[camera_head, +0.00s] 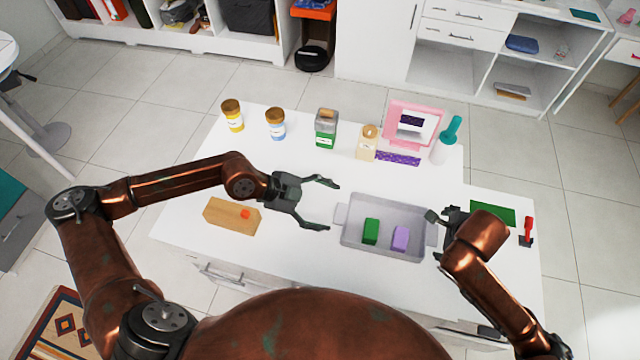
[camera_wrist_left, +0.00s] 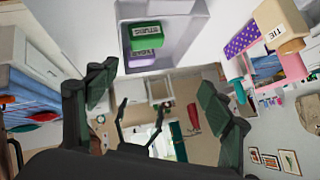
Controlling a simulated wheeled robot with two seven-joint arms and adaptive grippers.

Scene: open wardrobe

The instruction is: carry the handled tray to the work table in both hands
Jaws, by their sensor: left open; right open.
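The pale grey handled tray (camera_head: 390,210) lies flat on the white table. It holds a green block (camera_head: 370,231) and a lilac block (camera_head: 400,238). My left gripper (camera_head: 332,205) is open, its fingers pointing at the tray's left handle (camera_head: 340,214), apart from it. My right gripper (camera_head: 435,237) is open at the tray's right end, close to the right handle; whether it touches is unclear, as my arm partly covers that end. In the left wrist view the tray (camera_wrist_left: 188,35) and green block (camera_wrist_left: 146,34) show beyond the open left fingers.
A wooden block (camera_head: 228,216) lies left of the tray. Jars, a green tin (camera_head: 326,128), a pink frame (camera_head: 413,122) and a teal-topped bottle (camera_head: 448,138) stand along the back. A green mat (camera_head: 492,212) and a red-handled tool (camera_head: 528,230) lie at right.

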